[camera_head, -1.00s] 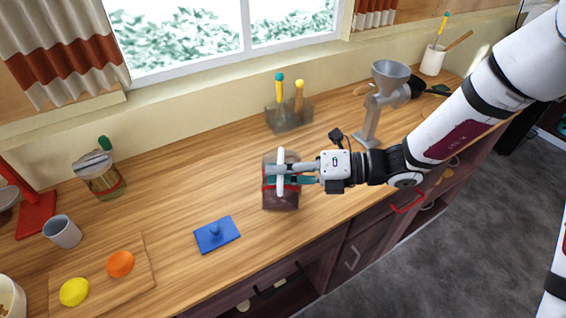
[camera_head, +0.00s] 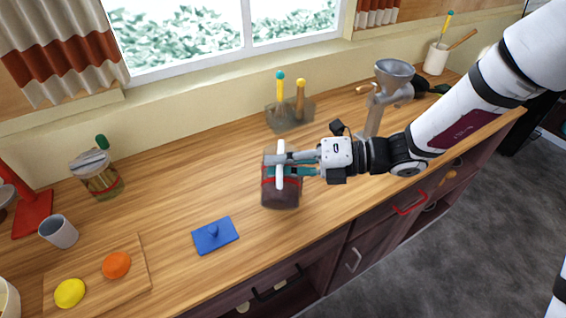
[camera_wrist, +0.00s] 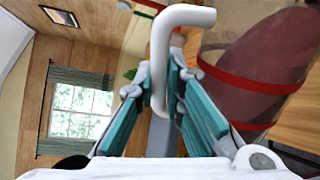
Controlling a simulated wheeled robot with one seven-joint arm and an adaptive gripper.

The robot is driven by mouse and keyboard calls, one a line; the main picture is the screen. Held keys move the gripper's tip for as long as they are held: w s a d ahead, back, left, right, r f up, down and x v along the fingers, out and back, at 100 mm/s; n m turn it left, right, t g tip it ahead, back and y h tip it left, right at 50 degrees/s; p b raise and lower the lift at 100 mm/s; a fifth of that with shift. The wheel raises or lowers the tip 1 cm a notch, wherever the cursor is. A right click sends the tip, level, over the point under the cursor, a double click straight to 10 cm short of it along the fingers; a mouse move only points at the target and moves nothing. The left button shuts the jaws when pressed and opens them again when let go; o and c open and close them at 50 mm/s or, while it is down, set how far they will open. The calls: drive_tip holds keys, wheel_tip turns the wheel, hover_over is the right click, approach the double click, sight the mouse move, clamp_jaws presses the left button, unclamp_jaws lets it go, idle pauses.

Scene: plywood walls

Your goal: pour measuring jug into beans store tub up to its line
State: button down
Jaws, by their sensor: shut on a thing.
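My gripper (camera_head: 290,164) is shut on a white handle (camera_head: 280,172), which I take to be the measuring jug's. The handle (camera_wrist: 160,70) also sits between the teal fingers in the wrist view. Right beside it is a clear vessel (camera_head: 281,196) with dark brown contents and a red band; the wrist view shows its red band and brown contents (camera_wrist: 275,60) at a slant. The jug and the beans store tub overlap here, and I cannot tell them apart or see whether anything is flowing. A blue lid-like piece with a knob (camera_head: 215,235) lies on the counter.
A clear caddy with colored-handled tools (camera_head: 290,115) stands behind, and a grey funnel-topped grinder (camera_head: 392,78) to the right. At left are a lidded jar (camera_head: 98,178), a grey cup (camera_head: 59,232) and a board with fruit (camera_head: 105,288).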

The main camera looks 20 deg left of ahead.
sight(280, 141)
drive_tip(key=shift+w+a+r+m+b, duration=0.2)
drive_tip(key=shift+w+r+m+b, duration=0.1)
drive_tip(key=shift+w, duration=0.3)
drive_tip(key=shift+w+a+r+m+b, duration=0.2)
drive_tip(key=shift+w+r+m, duration=0.1)
drive_tip(key=shift+w, duration=0.25)
idle(0.4)
drive_tip(key=shift+w+a+r+m+g, duration=0.25)
drive_tip(key=shift+w+r+m+g, duration=0.2)
drive_tip(key=shift+w+m, duration=0.3)
idle(2.1)
drive_tip(key=s+f+n, duration=0.1)
drive_tip(key=s, duration=0.1)
drive_tip(key=s+d+f+n+p, duration=0.1)
drive_tip(key=s+f+n+t+p, duration=0.1)
drive_tip(key=s, duration=0.1)
drive_tip(key=shift+s+d, duration=0.35)
drive_tip(key=shift+w+f+n, duration=0.1)
drive_tip(key=shift+f+n, duration=0.2)
drive_tip(key=shift+n, duration=0.05)
